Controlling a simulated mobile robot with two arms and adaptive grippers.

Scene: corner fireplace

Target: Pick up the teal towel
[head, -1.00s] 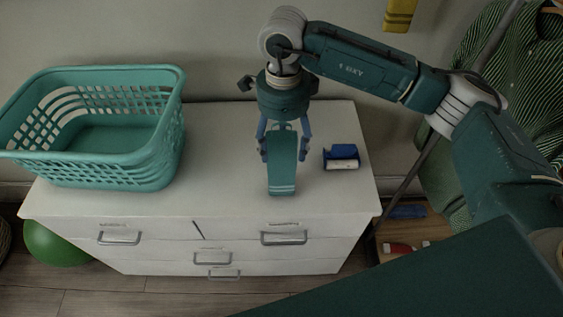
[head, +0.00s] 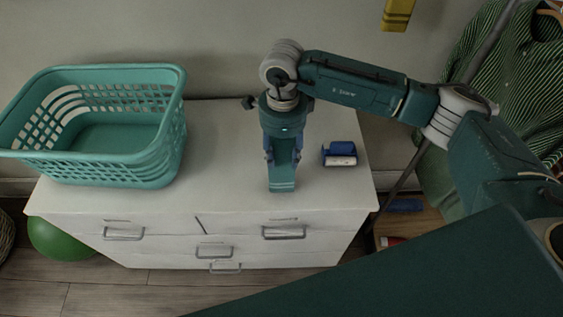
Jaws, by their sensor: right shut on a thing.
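The teal towel (head: 283,181) lies on the white dresser top near its front edge, with light stripes at its near end. My right gripper (head: 283,157) comes down over the towel from above, one blue finger on each side, and is shut on it. The gripper body hides the towel's far part. I cannot tell whether the towel is clear of the dresser top. My left gripper is not in view.
An empty teal laundry basket (head: 158,160) stands on the left of the dresser (head: 222,190). A blue and white object (head: 340,154) lies right of the towel. A striped shirt (head: 500,90) hangs at the right. A green ball (head: 60,240) is on the floor.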

